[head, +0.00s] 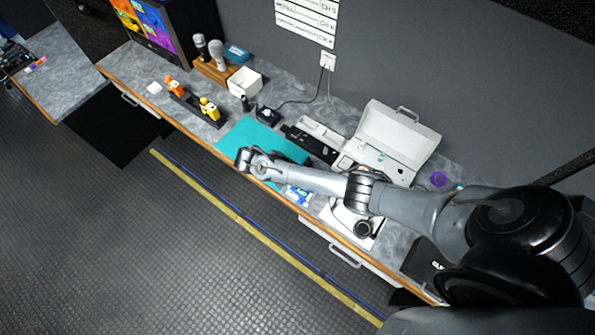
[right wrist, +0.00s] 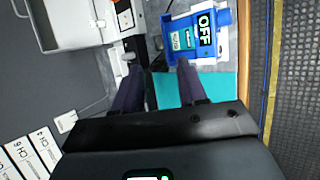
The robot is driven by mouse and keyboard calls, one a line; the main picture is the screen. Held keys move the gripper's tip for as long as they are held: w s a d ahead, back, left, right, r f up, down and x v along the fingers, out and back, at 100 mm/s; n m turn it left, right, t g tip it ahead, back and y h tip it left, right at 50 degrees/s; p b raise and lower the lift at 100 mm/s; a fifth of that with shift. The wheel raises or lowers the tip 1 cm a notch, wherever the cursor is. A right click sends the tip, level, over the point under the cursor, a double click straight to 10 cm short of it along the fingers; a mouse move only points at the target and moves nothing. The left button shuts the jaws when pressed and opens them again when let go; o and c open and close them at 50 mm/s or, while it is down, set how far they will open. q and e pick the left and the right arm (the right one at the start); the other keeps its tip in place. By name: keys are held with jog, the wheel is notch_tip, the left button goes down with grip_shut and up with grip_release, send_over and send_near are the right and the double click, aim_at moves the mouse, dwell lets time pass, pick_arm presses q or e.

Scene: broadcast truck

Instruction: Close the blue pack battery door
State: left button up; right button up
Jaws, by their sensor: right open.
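The blue pack (right wrist: 172,27) lies on a white surface at the top of the right wrist view. Its blue walls frame a bay with a teal-and-white labelled piece inside, and a black OFF label sits beside it. I cannot clearly make out the door's edge or angle. In the head view the pack (head: 298,196) shows only partly beside my right arm. My right gripper (right wrist: 158,68) is open and empty, its dark fingers pointing toward the pack, one fingertip close to its near edge. Contact is not clear. My left gripper is out of view.
A teal mat (head: 262,139) lies on the grey counter. An open white case (head: 398,133) stands behind my right arm. Orange (head: 174,88) and yellow (head: 209,109) packs, microphones (head: 217,55) and a white box (head: 245,81) are farther left. A purple ring (head: 438,179) lies at right.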

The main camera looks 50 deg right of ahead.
jog(key=shift+v, duration=1.2)
jog(key=shift+o, duration=0.3)
